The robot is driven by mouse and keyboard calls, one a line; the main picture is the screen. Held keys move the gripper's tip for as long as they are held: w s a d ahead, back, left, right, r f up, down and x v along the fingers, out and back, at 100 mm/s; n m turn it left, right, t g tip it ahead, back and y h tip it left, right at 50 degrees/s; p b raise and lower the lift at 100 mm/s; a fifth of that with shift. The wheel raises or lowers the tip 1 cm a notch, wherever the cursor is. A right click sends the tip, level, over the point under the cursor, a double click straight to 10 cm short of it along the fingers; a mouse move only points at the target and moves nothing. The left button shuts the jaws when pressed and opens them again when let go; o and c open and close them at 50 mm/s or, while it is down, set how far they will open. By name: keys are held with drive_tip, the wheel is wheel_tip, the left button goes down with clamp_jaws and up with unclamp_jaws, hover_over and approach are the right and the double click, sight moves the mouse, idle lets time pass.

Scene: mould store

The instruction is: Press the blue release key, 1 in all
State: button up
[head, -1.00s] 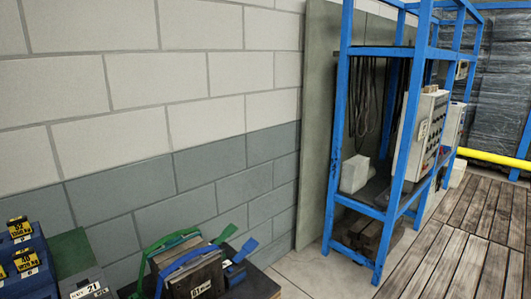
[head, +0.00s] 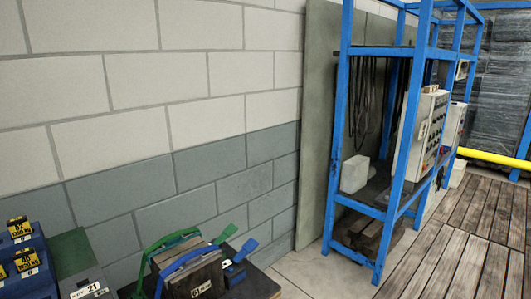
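No blue release key can be made out for certain. A light grey control box (head: 427,132) with rows of small dark buttons is mounted on the blue rack at the right. Its buttons are too small to tell their colours. A second grey box (head: 453,122) with small fittings hangs just behind it. My gripper is not in view.
A blue steel rack (head: 343,100) stands by the wall, with a white block (head: 355,174) on its shelf. Blue labelled blocks (head: 33,284) and strapped plates (head: 193,272) are at lower left. The slatted wooden floor (head: 435,262) at right is clear. A yellow rail (head: 487,158) runs behind.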

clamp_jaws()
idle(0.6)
